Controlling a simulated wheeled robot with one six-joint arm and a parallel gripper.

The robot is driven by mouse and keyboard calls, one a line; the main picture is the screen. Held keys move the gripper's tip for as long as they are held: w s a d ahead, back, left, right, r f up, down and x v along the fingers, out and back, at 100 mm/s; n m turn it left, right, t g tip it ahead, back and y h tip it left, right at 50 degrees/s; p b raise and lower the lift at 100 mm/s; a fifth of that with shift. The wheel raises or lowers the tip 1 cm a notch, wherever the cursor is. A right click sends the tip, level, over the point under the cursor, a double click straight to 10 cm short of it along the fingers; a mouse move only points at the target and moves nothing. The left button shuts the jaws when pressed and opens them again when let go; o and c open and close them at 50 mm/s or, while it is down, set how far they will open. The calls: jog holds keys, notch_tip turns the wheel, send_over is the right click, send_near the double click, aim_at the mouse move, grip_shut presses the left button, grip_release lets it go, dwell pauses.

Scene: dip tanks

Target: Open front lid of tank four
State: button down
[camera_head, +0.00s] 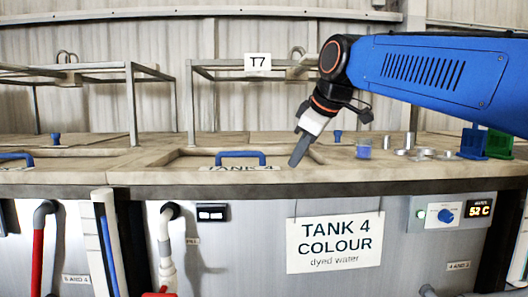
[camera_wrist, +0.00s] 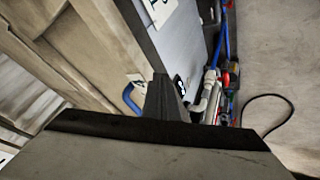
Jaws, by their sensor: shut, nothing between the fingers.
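The front lid of tank four (camera_head: 196,162) lies flat in the wooden tank top and looks closed. Its blue bar handle (camera_head: 240,154) stands near the lid's front edge, behind a partly visible TANK 4 label (camera_head: 238,168). My gripper (camera_head: 296,158) is shut and empty, pointing down just right of the handle and apart from it in the head view. In the wrist view, the shut fingers (camera_wrist: 164,92) are beside the blue handle (camera_wrist: 130,97), which is partly hidden at its lower end.
The TANK 4 COLOUR sign (camera_head: 334,242) hangs on the tank front. A metal frame (camera_head: 190,100) rises behind the lid. Pipes (camera_wrist: 208,95) run along the tank front.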

aim_at(262, 154)
jog(key=w+a+r+n, duration=0.3)
jog(key=w+a+r, duration=0.1)
jog(key=r, duration=0.2)
jog(key=shift+y, duration=0.5)
jog(key=w+a+f, duration=0.1)
jog(key=w+f, duration=0.1)
jog(key=w+a+f, duration=0.1)
jog(key=w+f, duration=0.1)
jog(key=w, duration=0.1)
jog(key=w+a+f, duration=0.1)
jog(key=w+f, duration=0.2)
jog(key=shift+w+a+f, duration=0.1)
jog(key=shift+w+a, duration=0.15)
jog(key=shift+a, duration=0.1)
jog(key=shift+w+d, duration=0.1)
jog(key=shift+w, duration=0.45)
jog(key=shift+w, duration=0.1)
